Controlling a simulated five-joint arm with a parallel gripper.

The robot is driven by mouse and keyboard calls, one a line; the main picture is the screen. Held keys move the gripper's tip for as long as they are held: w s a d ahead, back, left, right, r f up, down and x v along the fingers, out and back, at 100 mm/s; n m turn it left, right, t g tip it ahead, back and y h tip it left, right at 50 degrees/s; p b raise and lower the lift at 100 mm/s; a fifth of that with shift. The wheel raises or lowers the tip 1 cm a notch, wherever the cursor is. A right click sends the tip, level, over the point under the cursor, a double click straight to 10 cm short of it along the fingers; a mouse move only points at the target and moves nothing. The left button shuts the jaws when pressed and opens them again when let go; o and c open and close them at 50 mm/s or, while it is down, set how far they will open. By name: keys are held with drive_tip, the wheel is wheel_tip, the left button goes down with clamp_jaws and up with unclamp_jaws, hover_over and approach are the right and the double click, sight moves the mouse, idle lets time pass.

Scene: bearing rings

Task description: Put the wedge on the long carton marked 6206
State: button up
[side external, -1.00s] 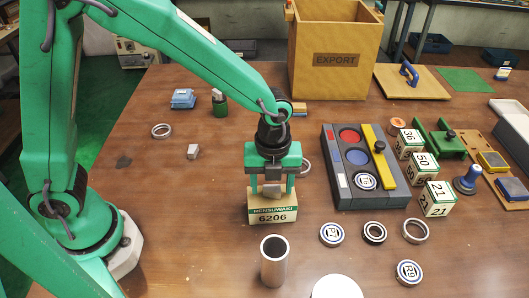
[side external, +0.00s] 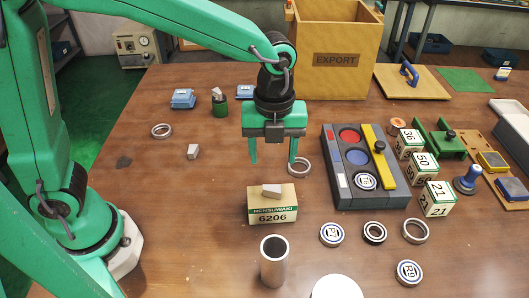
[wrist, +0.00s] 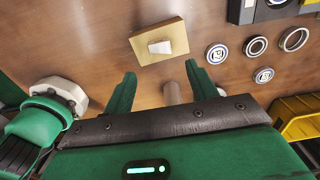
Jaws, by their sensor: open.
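The long carton (side external: 258,208), tan with a green label strip and marked 6206, stands on the table in the side view. The light grey wedge (side external: 271,190) lies on its top face. In the wrist view the wedge (wrist: 160,47) sits near the middle of the carton's tan top (wrist: 172,32), within its edges. My gripper (side external: 272,158) is open and empty, raised above the carton and apart from the wedge. Its two green fingers (wrist: 160,72) show spread apart in the wrist view.
A metal tube (side external: 273,263) stands in front of the carton. A ring (side external: 299,167) lies behind it to the right. A dark tray (side external: 347,184) and several bearing rings are to the right. A small grey block (side external: 192,152) lies to the left. The table's left front is clear.

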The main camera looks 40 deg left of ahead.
drive_tip(key=shift+r, duration=1.4)
drive_tip(key=s+a+r+n+t, duration=0.2)
drive_tip(key=s+a+n, duration=0.4)
drive_tip(key=a+n, duration=0.3)
drive_tip(key=s+a+r+n+t, duration=0.3)
drive_tip(key=s+a+n, duration=0.3)
drive_tip(key=n, duration=1.2)
drive_tip(key=a, duration=0.3)
drive_tip(key=shift+a+t, duration=0.3)
